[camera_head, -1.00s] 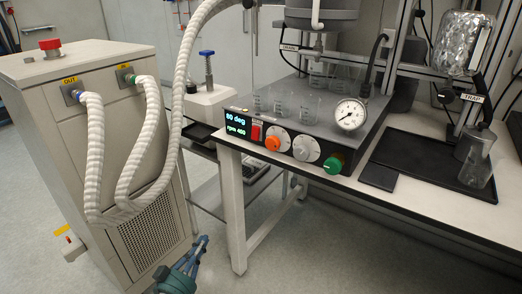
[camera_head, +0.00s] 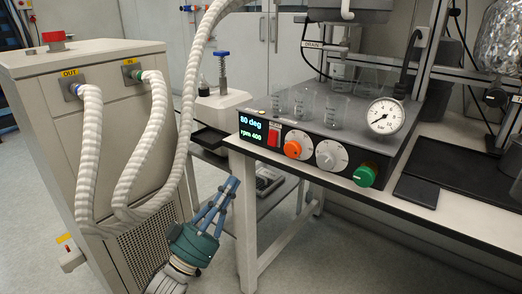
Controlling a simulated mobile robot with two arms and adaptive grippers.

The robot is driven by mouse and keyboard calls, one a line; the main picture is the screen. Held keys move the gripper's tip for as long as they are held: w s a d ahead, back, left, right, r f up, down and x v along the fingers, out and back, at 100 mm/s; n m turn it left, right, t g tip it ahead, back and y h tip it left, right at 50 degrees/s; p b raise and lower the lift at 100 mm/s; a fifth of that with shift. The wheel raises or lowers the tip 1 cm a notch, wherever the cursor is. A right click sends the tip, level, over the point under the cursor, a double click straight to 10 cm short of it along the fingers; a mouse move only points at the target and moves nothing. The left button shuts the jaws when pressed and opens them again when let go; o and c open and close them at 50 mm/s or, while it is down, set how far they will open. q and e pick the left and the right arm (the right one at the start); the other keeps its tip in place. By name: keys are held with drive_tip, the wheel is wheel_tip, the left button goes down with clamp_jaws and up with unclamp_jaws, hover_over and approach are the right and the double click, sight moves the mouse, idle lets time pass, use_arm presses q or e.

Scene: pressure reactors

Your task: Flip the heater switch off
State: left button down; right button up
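The control box (camera_head: 318,158) stands on the bench, its front panel lit with "80 deg" and "rpm 400". A small red rocker switch (camera_head: 273,136) sits right of the display and left of the orange knob (camera_head: 293,149). I take it for the heater switch; its label is too small to read and its position cannot be told. My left gripper (camera_head: 229,187), teal with blue fingers, is below and left of the panel, in front of the bench's left leg, pointing up. Its fingertips look together and hold nothing. It is apart from the switch. My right gripper is out of view.
A grey chiller cabinet (camera_head: 105,75) with thick white hoses (camera_head: 150,150) stands close on the left. A white dial (camera_head: 331,156), a green knob (camera_head: 366,174) and a pressure gauge (camera_head: 385,116) are right of the switch. The bench's front edge (camera_head: 400,212) lies below the panel.

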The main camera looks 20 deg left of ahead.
use_arm(q)
approach(270, 134)
wheel_tip(270, 134, up, 4)
drive_tip(key=w, duration=0.1)
drive_tip(key=w+d, duration=0.1)
drive_tip(key=w+f+b, duration=0.1)
drive_tip(key=w, duration=0.1)
drive_tip(key=shift+d, duration=0.2)
drive_tip(key=shift+s, duration=0.1)
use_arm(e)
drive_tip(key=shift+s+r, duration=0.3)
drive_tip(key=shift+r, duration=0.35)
